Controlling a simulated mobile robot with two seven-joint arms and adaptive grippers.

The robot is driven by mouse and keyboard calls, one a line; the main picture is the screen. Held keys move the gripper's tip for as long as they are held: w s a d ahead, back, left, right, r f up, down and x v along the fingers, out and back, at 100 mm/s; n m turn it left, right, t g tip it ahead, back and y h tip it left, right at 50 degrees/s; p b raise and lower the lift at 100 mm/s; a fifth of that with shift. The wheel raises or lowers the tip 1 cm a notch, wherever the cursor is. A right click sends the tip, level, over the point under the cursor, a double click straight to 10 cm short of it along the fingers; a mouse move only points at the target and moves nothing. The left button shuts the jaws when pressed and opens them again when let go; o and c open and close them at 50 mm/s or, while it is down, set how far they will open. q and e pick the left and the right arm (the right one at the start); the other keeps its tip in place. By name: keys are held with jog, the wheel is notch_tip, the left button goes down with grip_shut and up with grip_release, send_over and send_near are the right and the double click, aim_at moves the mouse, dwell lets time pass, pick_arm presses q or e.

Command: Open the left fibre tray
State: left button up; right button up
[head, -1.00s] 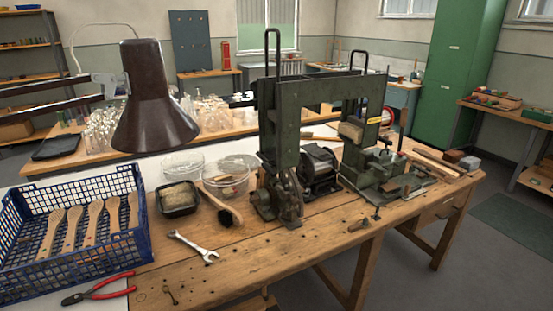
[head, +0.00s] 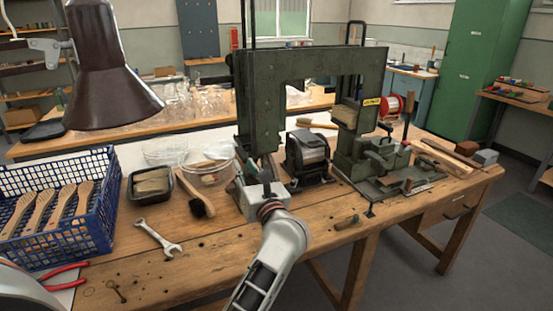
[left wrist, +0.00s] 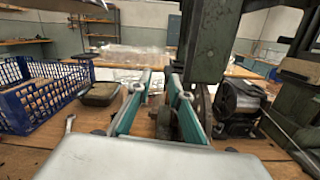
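The green tufting machine (head: 262,100) stands on the bench. A pale fibre bundle (head: 347,116) sits in its right column. A black tray (head: 150,196) of pale fibre lies left of the machine and also shows in the left wrist view (left wrist: 98,101). I cannot tell which part is the left fibre tray. My left gripper (head: 262,178) is at the foot of the left column and hides part of it. In the left wrist view its teal fingers (left wrist: 159,92) are apart, with dark machine parts showing between and beyond them. My right gripper is not in view.
A blue crate (head: 97,232) of wooden brush handles stands at left. A wrench (head: 160,240), a dark-tipped brush (head: 196,196) and a clear bowl (head: 208,170) lie between. A lamp (head: 105,75) hangs above. The front bench edge is mostly clear.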

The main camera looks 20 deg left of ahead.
aim_at(246, 161)
pick_arm(q)
jog(key=shift+n+g+h, duration=0.3)
jog(key=shift+n+h, duration=0.1)
jog(key=shift+n, duration=0.3)
jog(key=w+a, duration=0.1)
jog(key=w, duration=0.1)
jog(key=w+a, duration=0.3)
jog(key=w, duration=0.1)
jog(key=shift+w+a+f, duration=0.35)
jog(key=shift+a+f, duration=0.05)
grip_shut()
